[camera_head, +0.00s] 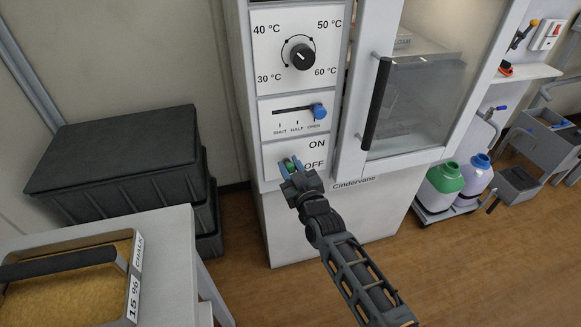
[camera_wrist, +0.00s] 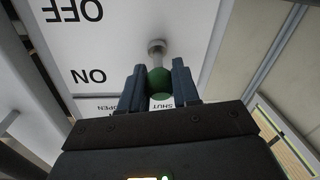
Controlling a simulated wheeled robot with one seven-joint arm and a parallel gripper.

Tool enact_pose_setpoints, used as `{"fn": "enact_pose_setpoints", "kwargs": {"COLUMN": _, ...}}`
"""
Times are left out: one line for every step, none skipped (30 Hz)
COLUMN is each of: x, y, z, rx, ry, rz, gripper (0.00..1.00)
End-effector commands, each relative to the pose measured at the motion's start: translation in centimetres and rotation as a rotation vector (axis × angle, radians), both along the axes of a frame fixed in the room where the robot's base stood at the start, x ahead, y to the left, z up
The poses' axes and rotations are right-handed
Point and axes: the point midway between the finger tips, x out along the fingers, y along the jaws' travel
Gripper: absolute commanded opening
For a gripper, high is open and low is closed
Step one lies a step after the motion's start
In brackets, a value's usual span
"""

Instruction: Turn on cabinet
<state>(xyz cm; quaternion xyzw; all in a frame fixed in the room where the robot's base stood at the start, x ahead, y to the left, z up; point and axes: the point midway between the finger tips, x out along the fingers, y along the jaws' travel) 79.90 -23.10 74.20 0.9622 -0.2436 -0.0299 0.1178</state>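The cabinet (camera_head: 292,233) is a tall pale unit with a control panel on its left side. Its power switch is a short lever with a green ball knob (camera_wrist: 159,81), left of the ON and OFF labels in the head view. The knob shows there too (camera_head: 290,166), partly hidden by my gripper (camera_head: 289,165). In the wrist view, the two blue fingers of my gripper (camera_wrist: 159,88) stand either side of the knob, with no clear gap. The lever stem runs to a grey mount on the panel. I cannot tell the lever's setting.
Above are a slider with a blue knob (camera_head: 319,111) near OPEN and a black temperature dial (camera_head: 301,56). A glass door with a black handle (camera_head: 376,104) is on the right. Black crates (camera_head: 120,152) and a table with a chalk-labelled tray (camera_head: 133,265) stand left.

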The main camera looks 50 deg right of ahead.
Motion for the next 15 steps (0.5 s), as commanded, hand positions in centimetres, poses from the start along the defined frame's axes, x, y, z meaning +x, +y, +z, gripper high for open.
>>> {"fn": "enact_pose_setpoints", "kwargs": {"x": -0.01, "y": 0.0, "z": 0.0, "rx": 0.0, "ry": 0.0, "rz": 0.0, "gripper": 0.26}}
{"fn": "enact_pose_setpoints", "kwargs": {"x": 0.0, "y": 0.01, "z": 0.0, "rx": 0.0, "ry": 0.0, "rz": 0.0, "gripper": 0.23}}
{"fn": "enact_pose_setpoints", "kwargs": {"x": 0.0, "y": 0.01, "z": 0.0, "rx": 0.0, "ry": 0.0, "rz": 0.0, "gripper": 0.19}}
{"fn": "enact_pose_setpoints", "kwargs": {"x": -0.01, "y": 0.0, "z": 0.0, "rx": 0.0, "ry": 0.0, "rz": 0.0, "gripper": 0.16}}
{"fn": "enact_pose_setpoints", "kwargs": {"x": 0.0, "y": 0.01, "z": 0.0, "rx": 0.0, "ry": 0.0, "rz": 0.0, "gripper": 0.13}}
{"fn": "enact_pose_setpoints", "kwargs": {"x": 0.0, "y": 0.01, "z": 0.0, "rx": 0.0, "ry": 0.0, "rz": 0.0, "gripper": 0.09}}
{"fn": "enact_pose_setpoints", "kwargs": {"x": -0.01, "y": 0.02, "z": 0.0, "rx": 0.0, "ry": 0.0, "rz": 0.0, "gripper": 0.06}}
{"fn": "enact_pose_setpoints", "kwargs": {"x": -0.01, "y": 0.02, "z": 0.0, "rx": 0.0, "ry": 0.0, "rz": 0.0, "gripper": 0.04}}
{"fn": "enact_pose_setpoints", "kwargs": {"x": -0.01, "y": 0.02, "z": 0.01, "rx": 0.0, "ry": 0.0, "rz": 0.0, "gripper": 0.0}}
{"fn": "enact_pose_setpoints", "kwargs": {"x": -0.01, "y": 0.02, "z": 0.0, "rx": 0.0, "ry": 0.0, "rz": 0.0, "gripper": 0.0}}
{"fn": "enact_pose_setpoints", "kwargs": {"x": -0.02, "y": 0.01, "z": 0.02, "rx": 0.0, "ry": 0.0, "rz": 0.0, "gripper": 0.0}}
{"fn": "enact_pose_setpoints", "kwargs": {"x": -0.01, "y": 0.0, "z": 0.07, "rx": 0.0, "ry": 0.001, "rz": 0.0, "gripper": 0.0}}
{"fn": "enact_pose_setpoints", "kwargs": {"x": 0.0, "y": 0.0, "z": 0.16, "rx": 0.001, "ry": 0.003, "rz": -0.001, "gripper": 0.0}}
{"fn": "enact_pose_setpoints", "kwargs": {"x": 0.0, "y": -0.02, "z": 0.26, "rx": 0.002, "ry": 0.004, "rz": 0.0, "gripper": 0.0}}
{"fn": "enact_pose_setpoints", "kwargs": {"x": 0.02, "y": -0.05, "z": 0.43, "rx": 0.006, "ry": 0.009, "rz": -0.001, "gripper": 0.0}}
